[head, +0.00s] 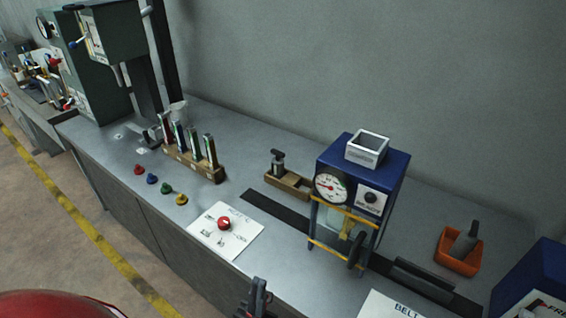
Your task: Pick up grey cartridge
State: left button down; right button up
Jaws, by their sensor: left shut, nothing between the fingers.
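A grey upright piece (465,241) stands tilted in an orange tray (446,262) at the right; it may be the grey cartridge, but it is too small to be sure. Another dark grey piece (278,163) stands in a wooden tray (293,184) near the middle. My left gripper (257,288) shows at the bottom edge, dark, shut and empty, well apart from both pieces. My right gripper is not in view.
A blue machine (384,166) with a gauge stands between the trays. A wooden rack (190,167) holds several upright cartridges, with coloured knobs (152,179) in front. A white panel (226,234) with a red knob lies on the grey bench.

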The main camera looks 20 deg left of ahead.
aim_at(277, 164)
jog(key=j+z, duration=0.4)
jog(key=j, duration=1.25)
jog(key=i, duration=0.05)
